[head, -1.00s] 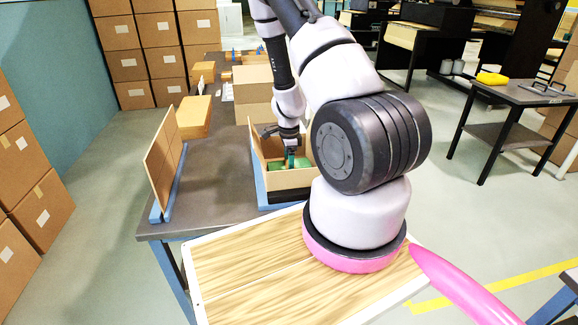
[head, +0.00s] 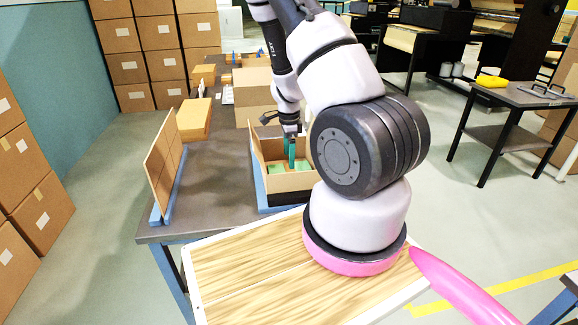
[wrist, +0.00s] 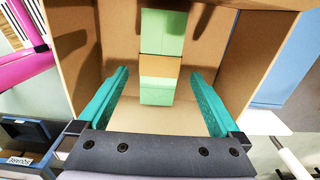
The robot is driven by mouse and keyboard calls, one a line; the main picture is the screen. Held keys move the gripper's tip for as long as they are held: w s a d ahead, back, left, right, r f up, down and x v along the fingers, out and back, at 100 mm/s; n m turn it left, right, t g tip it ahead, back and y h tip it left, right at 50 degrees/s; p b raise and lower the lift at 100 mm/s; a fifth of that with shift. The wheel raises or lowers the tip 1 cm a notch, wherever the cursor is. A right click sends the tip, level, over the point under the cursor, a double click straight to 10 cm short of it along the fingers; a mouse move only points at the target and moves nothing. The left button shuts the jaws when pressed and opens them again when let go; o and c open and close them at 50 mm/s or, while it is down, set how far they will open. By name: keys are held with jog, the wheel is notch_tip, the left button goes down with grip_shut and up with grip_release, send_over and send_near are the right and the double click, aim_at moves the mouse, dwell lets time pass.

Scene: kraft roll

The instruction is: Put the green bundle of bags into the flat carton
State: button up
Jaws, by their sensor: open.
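The green bundle of bags (head: 304,166) with a brown band around its middle lies inside the open flat carton (head: 290,182). The bundle (wrist: 157,94) also shows in the wrist view, on the floor of the carton (wrist: 255,55) between its walls. My gripper (head: 290,154) is above the bundle with its teal fingers reaching down into the carton. In the wrist view my gripper (wrist: 158,74) is open, one finger on each side of the bundle and clear of it. Part of the bundle is hidden by the fingers in the head view.
The carton sits at the near right of a grey table (head: 212,175) with blue edging beside it. An upright cardboard panel (head: 163,160) stands to its left. Closed cartons (head: 253,92) stand behind. A side table (head: 520,92) is at the right.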

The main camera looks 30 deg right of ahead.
jog(key=s+a+r+n+t+y, duration=0.1)
jog(key=s+a+r+n, duration=0.15)
jog(key=r, duration=0.75)
jog(key=s+a+r+n+t+y, duration=0.1)
jog(key=a+r+n, duration=0.25)
jog(key=r, duration=0.65)
jog(key=s+a+r+n+t+y, duration=0.15)
jog(key=a+r, duration=0.25)
jog(key=r, duration=0.6)
jog(key=s+a+r+n+t+h, duration=0.1)
jog(key=s+a+r+n+t, duration=0.2)
jog(key=s+r+n, duration=0.6)
jog(key=s+r, duration=0.3)
jog(key=s, duration=0.2)
jog(key=shift+s+a+r+t, duration=0.15)
jog(key=shift+s+r+t, duration=0.05)
jog(key=shift+s+t, duration=0.15)
jog(key=shift+h, duration=0.25)
